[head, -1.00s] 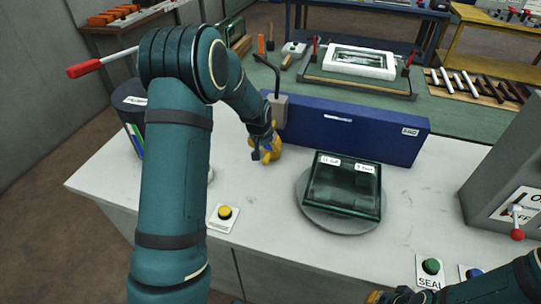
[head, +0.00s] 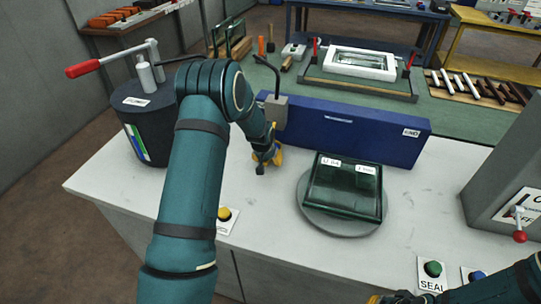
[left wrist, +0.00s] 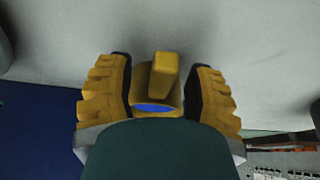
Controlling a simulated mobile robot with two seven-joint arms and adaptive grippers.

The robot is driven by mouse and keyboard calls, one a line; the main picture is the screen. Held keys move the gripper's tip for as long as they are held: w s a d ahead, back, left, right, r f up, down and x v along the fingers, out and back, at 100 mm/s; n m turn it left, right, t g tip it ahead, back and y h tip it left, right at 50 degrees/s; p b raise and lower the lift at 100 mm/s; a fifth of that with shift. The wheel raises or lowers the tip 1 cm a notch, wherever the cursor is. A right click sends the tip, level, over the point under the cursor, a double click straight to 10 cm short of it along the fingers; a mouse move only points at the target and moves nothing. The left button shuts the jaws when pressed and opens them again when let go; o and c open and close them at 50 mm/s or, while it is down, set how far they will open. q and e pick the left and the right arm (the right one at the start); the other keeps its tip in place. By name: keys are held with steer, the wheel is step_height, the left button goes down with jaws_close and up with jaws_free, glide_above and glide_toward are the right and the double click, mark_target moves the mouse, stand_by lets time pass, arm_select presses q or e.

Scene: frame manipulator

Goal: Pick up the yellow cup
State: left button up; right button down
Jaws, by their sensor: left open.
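The yellow cup (left wrist: 142,78) shows in the left wrist view, with its handle (left wrist: 164,72) facing up in the picture and a blue patch at its opening. My left gripper (left wrist: 158,84) is open, with one yellow finger with a black pad on each side of the cup. In the head view my left gripper (head: 266,158) is low over the white table, in front of the blue box; there the cup is hard to tell from the yellow fingers. My right gripper (head: 385,299) is cut off at the bottom edge, and its jaws cannot be made out.
A blue box (head: 345,135) stands just behind my left gripper on the white table (head: 270,215). A dark glass-like case (head: 343,188) rests on a round grey plate to the right. A yellow button (head: 224,214) lies in front; a dark bin (head: 142,120) stands left.

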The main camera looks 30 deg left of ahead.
arm_select(q)
jaws_close()
steer(key=shift+r, duration=0.1)
